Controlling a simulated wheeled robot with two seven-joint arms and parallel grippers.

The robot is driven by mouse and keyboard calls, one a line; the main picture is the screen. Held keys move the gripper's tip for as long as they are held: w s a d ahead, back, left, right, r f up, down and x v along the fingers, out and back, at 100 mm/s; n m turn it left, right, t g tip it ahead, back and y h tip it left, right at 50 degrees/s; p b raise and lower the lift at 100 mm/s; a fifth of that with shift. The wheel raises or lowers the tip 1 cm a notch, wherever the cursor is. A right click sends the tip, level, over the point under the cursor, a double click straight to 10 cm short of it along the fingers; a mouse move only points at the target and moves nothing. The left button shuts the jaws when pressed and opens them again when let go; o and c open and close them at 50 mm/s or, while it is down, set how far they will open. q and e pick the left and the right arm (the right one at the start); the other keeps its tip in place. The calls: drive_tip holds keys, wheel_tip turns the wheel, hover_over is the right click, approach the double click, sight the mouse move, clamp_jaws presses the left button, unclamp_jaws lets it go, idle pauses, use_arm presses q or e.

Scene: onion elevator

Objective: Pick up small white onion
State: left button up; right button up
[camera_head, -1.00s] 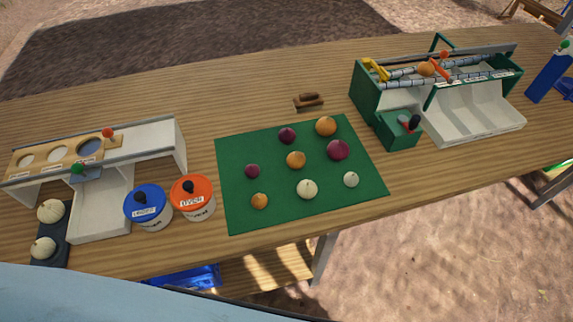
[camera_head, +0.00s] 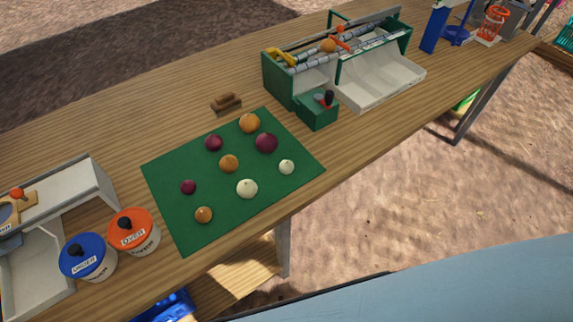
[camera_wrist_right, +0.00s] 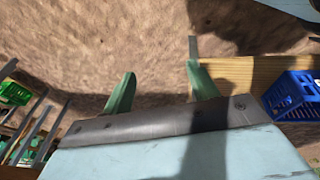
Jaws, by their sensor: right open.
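The small white onion (camera_head: 286,167) lies at the right side of the green mat (camera_head: 172,220) on the wooden table in the head view. A larger white onion (camera_head: 247,189) lies to its left, nearer the front edge. Orange and dark red onions lie around them on the mat. My right gripper (camera_wrist_right: 160,85) shows in the right wrist view with its two green fingers spread apart and nothing between them. It is over the ground, away from the onions. My left gripper is in no view.
A green and white sorting machine (camera_head: 290,87) stands behind the mat. A brown wooden block (camera_head: 226,103) lies left of it. Orange (camera_head: 134,232) and blue (camera_head: 88,257) lidded tubs stand at front left. A blue crate (camera_wrist_right: 290,92) shows in the wrist view.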

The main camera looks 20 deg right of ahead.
drive_tip(key=w+r+n+t, duration=0.35)
drive_tip(key=w+r, duration=0.35)
drive_tip(key=r, duration=0.4)
drive_tip(key=w+d+r+n+t, duration=0.1)
drive_tip(key=w+r+n+t, duration=0.2)
drive_tip(key=w+r+n, duration=0.55)
drive_tip(key=w+r+t, duration=0.3)
drive_tip(key=w+r, duration=0.3)
drive_tip(key=r, duration=0.7)
drive_tip(key=w+a+r+n+t+y, duration=0.25)
drive_tip(key=r+n+y, duration=0.3)
drive_tip(key=n, duration=0.75)
drive_tip(key=n+g+y+p, duration=0.2)
drive_tip(key=n+g+y, duration=0.35)
drive_tip(key=n, duration=1.05)
approach(292, 166)
drive_tip(key=shift+g, duration=0.45)
drive_tip(key=x, duration=0.4)
drive_tip(key=shift+w+a+r, duration=0.1)
drive_tip(key=shift+a+r, duration=0.15)
drive_tip(key=shift+r, duration=0.05)
drive_tip(key=x, duration=0.5)
drive_tip(key=shift+w+f, duration=0.2)
drive_tip(key=shift+w, duration=0.2)
drive_tip(key=c, duration=1)
